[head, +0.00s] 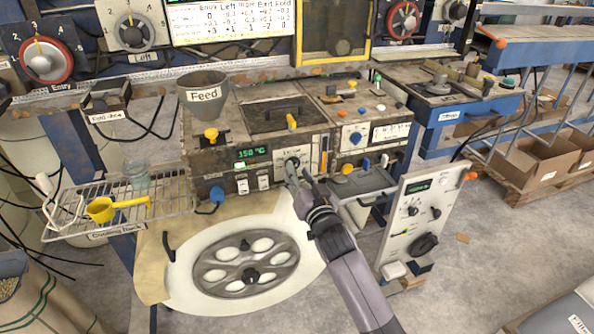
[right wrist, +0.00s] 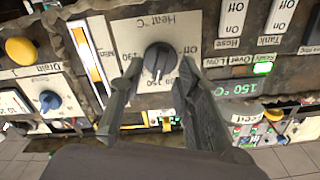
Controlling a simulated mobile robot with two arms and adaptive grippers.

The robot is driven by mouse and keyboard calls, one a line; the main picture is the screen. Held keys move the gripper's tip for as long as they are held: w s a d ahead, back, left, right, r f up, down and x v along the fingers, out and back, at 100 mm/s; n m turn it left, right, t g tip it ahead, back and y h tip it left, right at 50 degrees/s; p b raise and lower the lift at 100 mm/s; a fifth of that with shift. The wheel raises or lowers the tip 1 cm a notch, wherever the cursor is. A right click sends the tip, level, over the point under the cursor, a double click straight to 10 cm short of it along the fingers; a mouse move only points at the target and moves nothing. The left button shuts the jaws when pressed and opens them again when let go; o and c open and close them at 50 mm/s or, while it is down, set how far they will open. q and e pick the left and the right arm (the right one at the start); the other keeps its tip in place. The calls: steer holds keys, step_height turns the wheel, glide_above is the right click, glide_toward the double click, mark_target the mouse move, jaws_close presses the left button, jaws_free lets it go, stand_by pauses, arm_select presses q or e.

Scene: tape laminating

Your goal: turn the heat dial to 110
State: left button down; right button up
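The heat dial (head: 292,161) is a dark round knob on a white plate on the front of the central machine. The right wrist view shows the knob (right wrist: 158,61) upside down, under the label "Heat °C", with its white pointer line near the 150 mark. The green display (head: 252,152) reads 150 °C. My right gripper (head: 299,174) is at the dial. In the right wrist view its two fingers (right wrist: 159,68) stand apart on either side of the knob, with a gap showing at each side. My left gripper is not in view.
Toggle switches (head: 253,184) sit left of the dial, and a yellow-white gauge strip (head: 323,152) sits to its right. Below are a round perforated plate (head: 222,284) and a grey tray (head: 366,182). A control panel (head: 420,212) stands at right.

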steer(key=shift+x, duration=0.9)
steer(key=shift+c, duration=0.5)
jaws_close()
